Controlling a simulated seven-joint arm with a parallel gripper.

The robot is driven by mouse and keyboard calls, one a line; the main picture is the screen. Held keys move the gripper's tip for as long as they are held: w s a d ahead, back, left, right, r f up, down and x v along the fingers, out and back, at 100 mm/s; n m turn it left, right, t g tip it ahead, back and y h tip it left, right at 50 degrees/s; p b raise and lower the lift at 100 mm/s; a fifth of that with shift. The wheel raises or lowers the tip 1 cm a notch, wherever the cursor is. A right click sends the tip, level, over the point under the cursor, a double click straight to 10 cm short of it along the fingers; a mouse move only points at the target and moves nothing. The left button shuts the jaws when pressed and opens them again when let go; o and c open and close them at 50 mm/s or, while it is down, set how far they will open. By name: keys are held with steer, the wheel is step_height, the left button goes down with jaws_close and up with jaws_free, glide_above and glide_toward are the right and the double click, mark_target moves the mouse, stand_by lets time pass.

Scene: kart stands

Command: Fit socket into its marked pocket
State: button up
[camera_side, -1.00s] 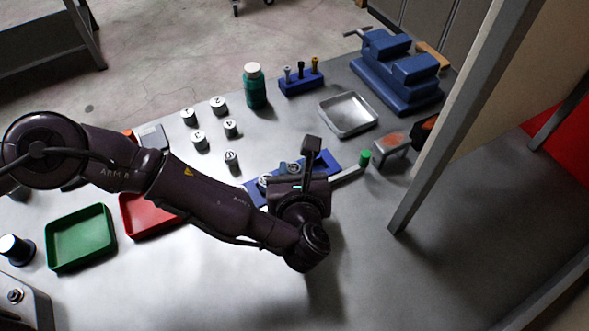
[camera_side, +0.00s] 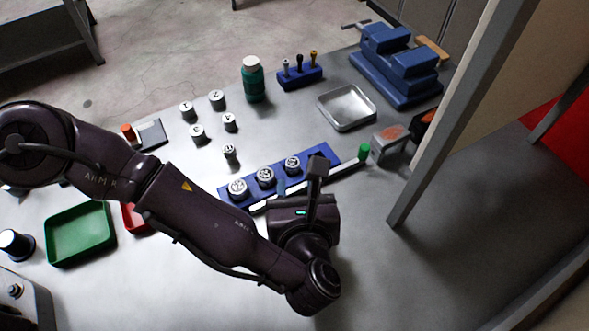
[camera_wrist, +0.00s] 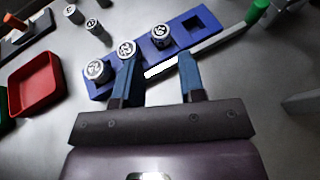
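The blue rack (camera_side: 328,152) lies in the middle of the table. Three round, light-topped sockets sit in it: one at the left end (camera_wrist: 98,70), a second (camera_wrist: 126,48) and a third (camera_wrist: 160,36). Their markings are too small to read. The square pocket at the right end (camera_wrist: 196,24) is empty in the wrist view; my arm partly covers that end in the side view. My gripper (camera_wrist: 157,60) is open with nothing between its blue fingers. It is at the rack's near edge, and its left finger overlaps the second socket in the wrist view.
Several loose marked cylinders (camera_side: 197,133) stand behind the rack. A bar with a green end (camera_side: 363,151) runs along the rack's near side. A green tray (camera_side: 80,235), red tray (camera_wrist: 34,84), metal tray (camera_side: 347,107), green bottle (camera_side: 253,80) and blue vise (camera_side: 400,65) stand around. A post (camera_side: 455,120) rises at right.

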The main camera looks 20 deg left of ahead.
steer(key=v, duration=0.5)
